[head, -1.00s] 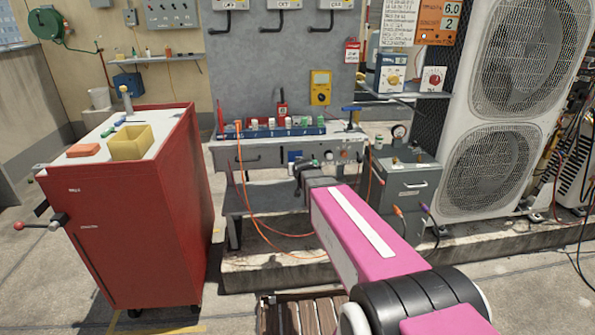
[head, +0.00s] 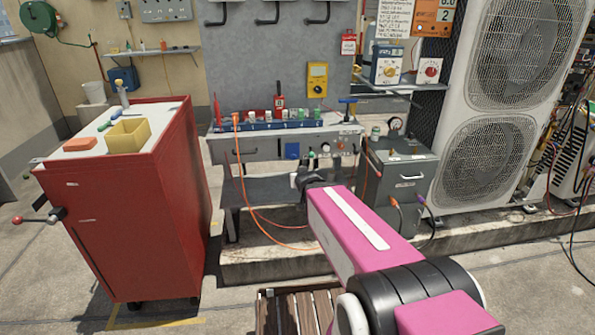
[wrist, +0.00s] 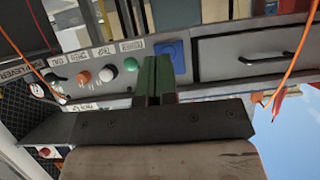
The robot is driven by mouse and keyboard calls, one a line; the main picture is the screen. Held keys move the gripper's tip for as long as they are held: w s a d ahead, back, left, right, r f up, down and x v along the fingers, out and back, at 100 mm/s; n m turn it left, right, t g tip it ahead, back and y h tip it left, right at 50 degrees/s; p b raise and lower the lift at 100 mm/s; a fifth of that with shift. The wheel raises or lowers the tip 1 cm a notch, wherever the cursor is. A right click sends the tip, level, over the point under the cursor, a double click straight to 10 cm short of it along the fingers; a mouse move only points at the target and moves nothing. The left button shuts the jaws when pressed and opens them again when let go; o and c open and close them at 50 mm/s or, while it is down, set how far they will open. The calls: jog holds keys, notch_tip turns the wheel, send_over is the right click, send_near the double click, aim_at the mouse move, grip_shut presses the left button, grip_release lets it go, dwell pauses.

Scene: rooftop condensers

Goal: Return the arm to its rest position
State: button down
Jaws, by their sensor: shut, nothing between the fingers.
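My arm reaches forward in the head view as a pink link with a white stripe, ending in a dark wrist in front of the grey workbench (head: 268,147). My gripper (wrist: 157,68) shows in the wrist view as two dark green fingers close together. It is shut and empty. The fingers overlap the bench's front panel in that view, near a blue square plate (wrist: 172,55). I cannot tell the gap to the panel. In the head view the fingers are too small and dark to make out.
A red cabinet (head: 125,215) with a yellow bin (head: 129,139) stands at left. A grey box with a gauge (head: 402,185) and tall condenser fans (head: 490,165) stand at right. A wooden slatted pallet (head: 290,312) lies below my arm. Orange cables (head: 242,190) hang from the bench.

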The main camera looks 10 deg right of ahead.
jog(key=s+d+f+g, duration=0.2)
jog(key=s+f+g, duration=0.3)
jog(key=s, duration=0.3)
jog(key=s+d+f+g, duration=0.3)
jog(key=s+f+g, duration=0.3)
jog(key=s+g, duration=0.1)
jog(key=shift+s+d+g+h, duration=0.25)
jog(key=shift+s+g+h, duration=0.05)
jog(key=shift+s, duration=0.35)
